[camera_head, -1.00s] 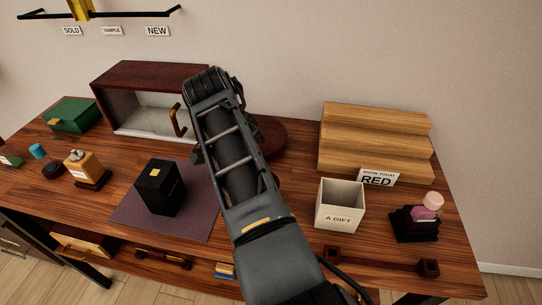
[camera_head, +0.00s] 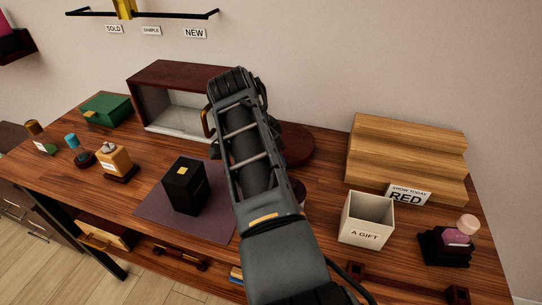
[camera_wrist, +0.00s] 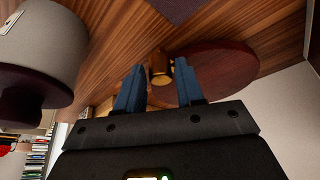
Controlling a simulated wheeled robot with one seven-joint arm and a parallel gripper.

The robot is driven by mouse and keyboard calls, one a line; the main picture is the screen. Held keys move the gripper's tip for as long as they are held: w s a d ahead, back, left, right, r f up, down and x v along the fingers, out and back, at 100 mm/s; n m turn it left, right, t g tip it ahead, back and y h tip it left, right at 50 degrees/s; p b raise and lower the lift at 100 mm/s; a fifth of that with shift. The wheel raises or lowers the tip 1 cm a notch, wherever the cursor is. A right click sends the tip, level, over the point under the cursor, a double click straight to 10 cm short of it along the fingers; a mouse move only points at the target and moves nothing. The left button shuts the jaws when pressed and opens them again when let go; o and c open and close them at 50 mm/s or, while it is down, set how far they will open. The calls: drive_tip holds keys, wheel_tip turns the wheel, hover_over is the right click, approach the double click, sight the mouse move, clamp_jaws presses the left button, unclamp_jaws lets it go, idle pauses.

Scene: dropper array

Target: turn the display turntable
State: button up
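The display turntable (camera_head: 302,146) is a round dark red-brown disc on the table, partly hidden behind my arm in the head view. In the wrist view the disc (camera_wrist: 222,72) lies just beyond my fingers. A short brass-coloured post (camera_wrist: 160,68) stands at the disc's edge, seen in the gap between the fingertips. My gripper (camera_wrist: 160,64) has two blue fingers, spread apart with the post between or just beyond them; I cannot tell whether either touches it. My fingers are hidden in the head view.
A large pale cylinder (camera_wrist: 42,40) with a dark red end is close left in the wrist view. A glass-fronted case (camera_head: 172,112), a wooden stepped stand (camera_head: 405,150), a white gift box (camera_head: 366,222) and a black box (camera_head: 185,190) surround my arm on the table.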

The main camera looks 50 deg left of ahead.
drive_tip(key=shift+o, duration=1)
drive_tip(key=v, duration=0.8)
drive_tip(key=shift+f, duration=0.15)
